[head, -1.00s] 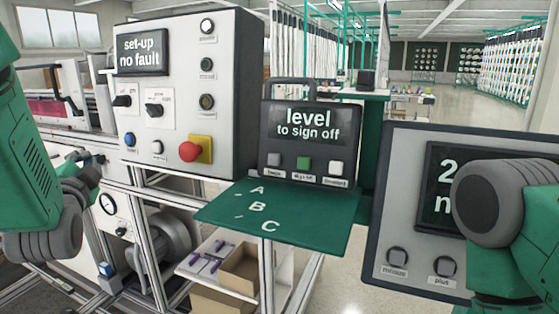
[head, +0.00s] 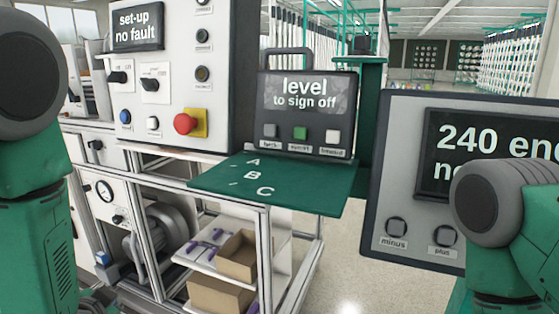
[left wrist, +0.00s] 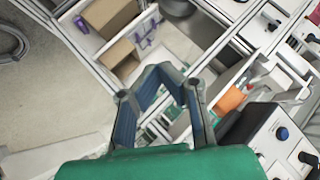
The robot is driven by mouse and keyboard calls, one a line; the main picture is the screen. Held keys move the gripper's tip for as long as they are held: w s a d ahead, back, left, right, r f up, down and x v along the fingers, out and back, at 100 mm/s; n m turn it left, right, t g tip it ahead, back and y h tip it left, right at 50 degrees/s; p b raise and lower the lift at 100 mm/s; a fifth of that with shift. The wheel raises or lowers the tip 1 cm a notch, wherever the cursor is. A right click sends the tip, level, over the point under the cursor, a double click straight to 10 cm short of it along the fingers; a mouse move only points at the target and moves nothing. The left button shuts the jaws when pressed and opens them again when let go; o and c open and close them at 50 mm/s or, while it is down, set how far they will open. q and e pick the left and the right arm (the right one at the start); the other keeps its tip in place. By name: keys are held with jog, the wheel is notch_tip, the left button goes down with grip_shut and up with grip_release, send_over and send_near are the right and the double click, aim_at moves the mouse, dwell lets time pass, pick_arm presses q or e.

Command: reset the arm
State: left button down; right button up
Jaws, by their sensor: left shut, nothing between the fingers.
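My left gripper (left wrist: 165,70) shows in the left wrist view. Its fingers are shut with nothing between them, and it points down over the floor and the frame of the machine. In the head view my left arm (head: 30,160) stands upright along the left edge, and its gripper is not clearly seen there. My right arm (head: 505,220) is at the lower right, in front of a display box; its gripper is out of view.
A control panel (head: 170,85) reads "set-up no fault" and has a red stop button (head: 185,124). A sign-off box (head: 305,120) stands behind a green shelf (head: 290,195). A "minus"/"plus" display box (head: 400,180) is at right. Cardboard boxes (head: 237,255) sit below.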

pick_arm(q)
jog(key=s+d+f+n+g+h+b, duration=0.1)
jog(key=s+f+g+b, duration=0.1)
jog(key=s+f, duration=0.7)
jog(key=s+d+f+n+g+h+b, duration=0.1)
jog(key=s+d+f+n+g+b, duration=0.1)
jog(key=s+f+g, duration=0.3)
jog(key=s+d+f+n+g+h+b, duration=0.1)
jog(key=s+d+f+n+g+b, duration=0.1)
jog(key=s+f, duration=1.1)
jog(key=shift+s+d+f+g+b, duration=0.2)
jog(key=shift+s+g+b, duration=0.15)
jog(key=shift+s+g, duration=0.45)
pick_arm(e)
notch_tip(320, 180, down, 7)
jog(key=shift+a+f, duration=0.2)
jog(key=shift+a, duration=0.1)
pick_arm(q)
jog(key=shift+a, duration=0.15)
pick_arm(e)
jog(key=shift+a, duration=0.15)
pick_arm(q)
jog(key=shift+a, duration=0.25)
pick_arm(e)
jog(key=shift+a+r, duration=0.1)
jog(key=shift+a, duration=0.15)
pick_arm(q)
jog(key=shift+d, duration=0.3)
pick_arm(e)
jog(key=shift+d, duration=0.3)
